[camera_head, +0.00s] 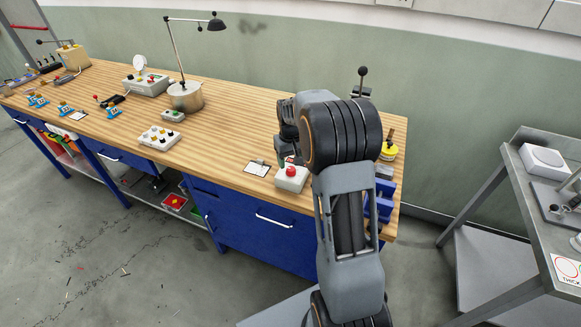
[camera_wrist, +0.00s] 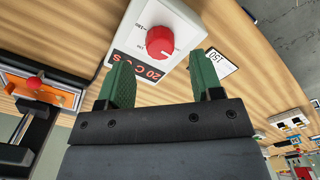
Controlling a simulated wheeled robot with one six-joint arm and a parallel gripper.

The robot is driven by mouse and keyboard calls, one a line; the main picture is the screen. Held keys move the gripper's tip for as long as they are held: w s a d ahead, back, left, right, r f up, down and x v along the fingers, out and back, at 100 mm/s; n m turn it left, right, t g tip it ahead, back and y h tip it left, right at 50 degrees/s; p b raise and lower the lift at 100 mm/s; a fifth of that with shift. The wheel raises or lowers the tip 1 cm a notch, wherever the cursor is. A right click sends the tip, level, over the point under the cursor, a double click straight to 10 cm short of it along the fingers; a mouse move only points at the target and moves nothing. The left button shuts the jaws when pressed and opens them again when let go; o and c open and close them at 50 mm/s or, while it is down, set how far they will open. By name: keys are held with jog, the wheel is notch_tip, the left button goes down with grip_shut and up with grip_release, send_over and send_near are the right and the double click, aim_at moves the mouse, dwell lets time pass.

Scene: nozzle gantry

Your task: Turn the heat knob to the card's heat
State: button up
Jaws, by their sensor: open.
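The heat knob (camera_wrist: 160,41) is red and round, on the top face of a white box (camera_wrist: 178,18) with small scale marks around it. A black display (camera_wrist: 136,68) on the box shows red characters starting with 20. A white card (camera_wrist: 217,66) printed 150 lies on the bench beside the box. In the head view the knob (camera_head: 291,171), box (camera_head: 291,181) and card (camera_head: 257,168) sit near the bench's front edge. My gripper (camera_wrist: 160,62) is open, its green-padded fingers on either side of the knob in the wrist view; contact cannot be told.
The wooden bench (camera_head: 225,140) carries a white button box (camera_head: 159,138) and a metal pot (camera_head: 186,97) under a lamp to the left. A yellow round item (camera_head: 388,152) and blue vise-like part (camera_head: 384,195) are to the right. Bare wood lies left of the card.

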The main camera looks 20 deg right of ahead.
aim_at(291, 169)
jog(key=shift+f, duration=1.9)
jog(key=shift+c, duration=0.3)
jog(key=c, duration=0.9)
jog(key=shift+o, duration=0.2)
